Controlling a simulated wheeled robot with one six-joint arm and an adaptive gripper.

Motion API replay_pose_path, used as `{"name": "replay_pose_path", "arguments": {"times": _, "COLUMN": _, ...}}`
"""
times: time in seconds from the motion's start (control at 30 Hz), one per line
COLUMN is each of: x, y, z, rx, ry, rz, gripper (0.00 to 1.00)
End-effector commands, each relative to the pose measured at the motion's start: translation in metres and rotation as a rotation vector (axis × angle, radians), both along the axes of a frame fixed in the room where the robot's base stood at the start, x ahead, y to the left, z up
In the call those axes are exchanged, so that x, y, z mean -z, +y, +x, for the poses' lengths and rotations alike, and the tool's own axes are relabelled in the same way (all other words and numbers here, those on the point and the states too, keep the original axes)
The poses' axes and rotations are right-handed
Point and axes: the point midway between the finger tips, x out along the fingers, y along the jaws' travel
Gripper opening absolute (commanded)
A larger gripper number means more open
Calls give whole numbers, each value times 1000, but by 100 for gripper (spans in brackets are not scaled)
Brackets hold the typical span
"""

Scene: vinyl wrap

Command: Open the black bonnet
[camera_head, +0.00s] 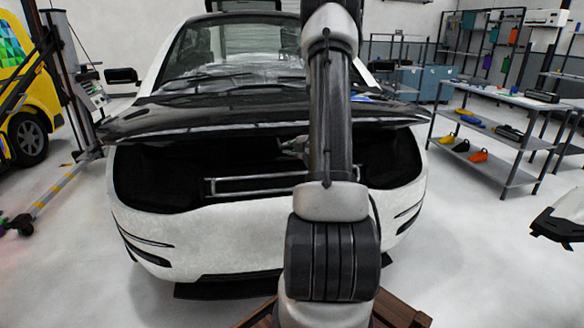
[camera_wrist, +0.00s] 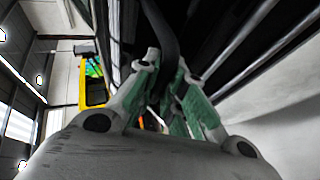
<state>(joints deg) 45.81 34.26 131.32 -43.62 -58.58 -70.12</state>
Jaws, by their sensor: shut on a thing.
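The black bonnet (camera_head: 180,118) of the white car is partly raised, with a dark gap under its front edge. My gripper (camera_head: 296,147) is at this front edge, near the middle of the car, and is mostly hidden behind my arm in the head view. In the wrist view my gripper (camera_wrist: 170,72) has its green-padded fingers closed around a dark strip, which looks like the edge of the bonnet. The exact contact is hard to make out in the shadow.
A grey shelf (camera_head: 495,135) stands at the right. A yellow vehicle (camera_head: 28,95) and a lift post are at the left.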

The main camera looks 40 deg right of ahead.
Motion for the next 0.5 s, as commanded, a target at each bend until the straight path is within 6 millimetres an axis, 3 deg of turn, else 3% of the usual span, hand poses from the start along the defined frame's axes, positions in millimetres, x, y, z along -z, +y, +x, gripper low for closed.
{"name": "replay_pose_path", "arguments": {"times": 0.03, "x": -20, "y": 2, "z": 2, "rx": -7, "ry": 3, "rz": -2, "gripper": 0}}
{"name": "replay_pose_path", "arguments": {"times": 0.1, "x": -41, "y": 1, "z": 2, "rx": -5, "ry": 16, "rz": 5, "gripper": 0}}
{"name": "replay_pose_path", "arguments": {"times": 0.5, "x": -158, "y": -7, "z": 14, "rx": -5, "ry": 25, "rz": 10, "gripper": 0}}
